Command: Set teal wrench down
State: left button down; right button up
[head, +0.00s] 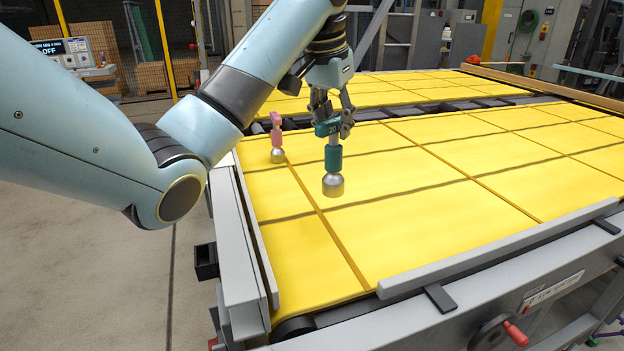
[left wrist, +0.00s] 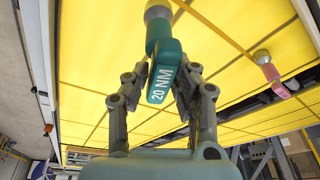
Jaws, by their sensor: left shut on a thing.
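The teal wrench (head: 333,157) hangs upright with its silver round end down, over the yellow surface (head: 420,215). Whether that end touches the surface I cannot tell. My left gripper (head: 334,122) is shut on the wrench's teal head. In the left wrist view the wrench (left wrist: 160,72) sits between the fingers of my left gripper (left wrist: 160,95), with "20 NM" written on its head. My right gripper is not in view.
A pink wrench (head: 277,138) with a silver end stands on the yellow surface, left of and behind the teal one. A grey rail (head: 500,244) edges the front. The yellow surface to the right is clear. A screen reading "OFF" (head: 62,47) stands back left.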

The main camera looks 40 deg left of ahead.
pick_arm(q)
jog(key=w+a+f, duration=0.1)
jog(key=a+f, duration=0.7)
jog(key=f, duration=0.1)
jog(key=shift+w+a+p, duration=0.2)
jog(key=shift+w+p, duration=0.1)
jog(key=shift+p, duration=0.05)
jog(key=c, duration=1.1)
grip_release()
jog(key=shift+f, duration=0.15)
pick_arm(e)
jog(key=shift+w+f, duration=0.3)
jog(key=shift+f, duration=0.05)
pick_arm(q)
jog(key=b+v, duration=0.1)
jog(key=v, duration=1.1)
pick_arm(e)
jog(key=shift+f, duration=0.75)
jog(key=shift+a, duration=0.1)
